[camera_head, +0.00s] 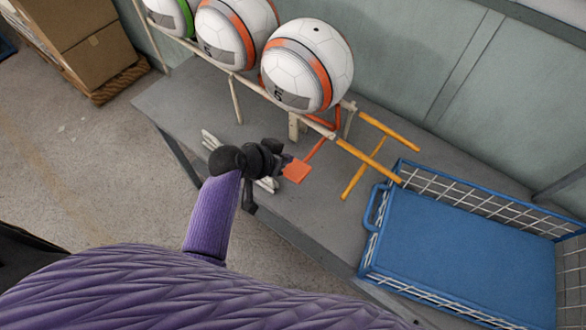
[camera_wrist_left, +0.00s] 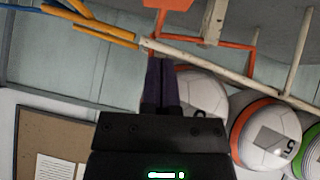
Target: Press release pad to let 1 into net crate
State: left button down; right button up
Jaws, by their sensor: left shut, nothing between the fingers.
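The orange release pad (camera_head: 296,172) sits at the end of an orange lever below the ball rack. It also shows at the top of the left wrist view (camera_wrist_left: 185,12). My left gripper (camera_head: 284,161) is shut and empty, with its fingertips close to the pad's left edge; I cannot tell whether they touch. In the wrist view the closed fingertips (camera_wrist_left: 161,62) appear apart from the pad. White balls with orange or green bands rest on the rack; the front ball (camera_head: 308,66) is nearest the yellow rails. The blue net crate (camera_head: 378,208) shows a bare floor. My right gripper is out of view.
Yellow rails (camera_head: 368,160) run from the rack's end toward the crate. The grey table (camera_head: 330,215) has free room in front of the pad.

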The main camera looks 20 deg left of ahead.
aim_at(299, 168)
pick_arm(q)
jog(key=f, duration=0.1)
jog(key=w+d+f+b, duration=0.1)
jog(key=f, duration=0.1)
jog(key=f+b, duration=0.1)
jog(key=shift+w+d+f, duration=0.2)
jog(key=shift+w+f, duration=0.1)
jog(key=shift+d+f, duration=0.1)
jog(key=shift+f, duration=0.5)
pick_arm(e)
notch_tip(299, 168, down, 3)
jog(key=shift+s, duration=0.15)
pick_arm(q)
jog(key=shift+s+f, duration=0.1)
jog(key=shift+f, duration=0.1)
